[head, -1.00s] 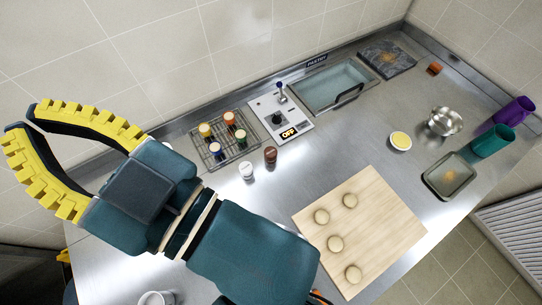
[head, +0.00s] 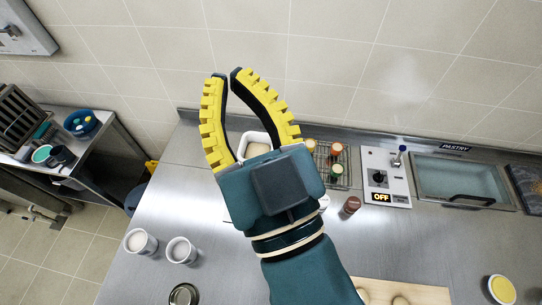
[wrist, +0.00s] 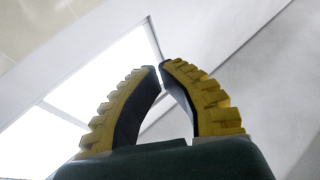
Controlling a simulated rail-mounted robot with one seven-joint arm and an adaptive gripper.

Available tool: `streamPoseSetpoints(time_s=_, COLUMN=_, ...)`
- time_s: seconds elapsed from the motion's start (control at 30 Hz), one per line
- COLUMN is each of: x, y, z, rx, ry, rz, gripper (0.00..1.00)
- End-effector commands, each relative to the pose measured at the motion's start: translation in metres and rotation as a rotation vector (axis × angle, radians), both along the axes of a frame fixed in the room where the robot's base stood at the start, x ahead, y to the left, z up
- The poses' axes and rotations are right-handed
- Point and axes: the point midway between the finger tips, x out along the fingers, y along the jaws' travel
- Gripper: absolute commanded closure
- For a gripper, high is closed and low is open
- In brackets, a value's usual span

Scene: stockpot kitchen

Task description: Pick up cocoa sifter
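A small shaker with a brown body (head: 352,204), which looks like the cocoa sifter, stands upright on the steel counter, right of my wrist in the head view. A white shaker beside it is mostly hidden behind my gripper. My gripper (head: 229,74) is raised in front of the counter's back left part, well apart from the brown shaker. In the wrist view the fingertips (wrist: 161,66) nearly meet, against blurred wall and bright panels.
A rack of small jars (head: 337,164) and a control box reading OFF (head: 385,180) stand along the back. A white tub (head: 258,140) is partly behind my gripper. Two white cups (head: 180,250) and a dark-rimmed round container (head: 184,295) stand front left. A side table (head: 95,160) stands left.

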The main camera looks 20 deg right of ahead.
Motion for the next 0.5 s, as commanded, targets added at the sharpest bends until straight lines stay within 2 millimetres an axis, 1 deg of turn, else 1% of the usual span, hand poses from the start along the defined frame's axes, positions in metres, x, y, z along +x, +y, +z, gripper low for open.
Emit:
streamPoseSetpoints(time_s=0.27, x=0.0, y=0.0, z=0.0001, rx=0.0, ry=0.0, rz=0.0, gripper=1.0)
streamPoseSetpoints(time_s=0.3, x=0.0, y=0.0, z=0.0, rx=0.0, ry=0.0, rz=0.0, gripper=0.91)
streamPoseSetpoints(time_s=0.47, x=0.0, y=0.0, z=0.0, rx=0.0, ry=0.0, rz=0.0, gripper=0.6)
streamPoseSetpoints(time_s=0.5, x=0.0, y=0.0, z=0.0, rx=0.0, ry=0.0, rz=0.0, gripper=0.52)
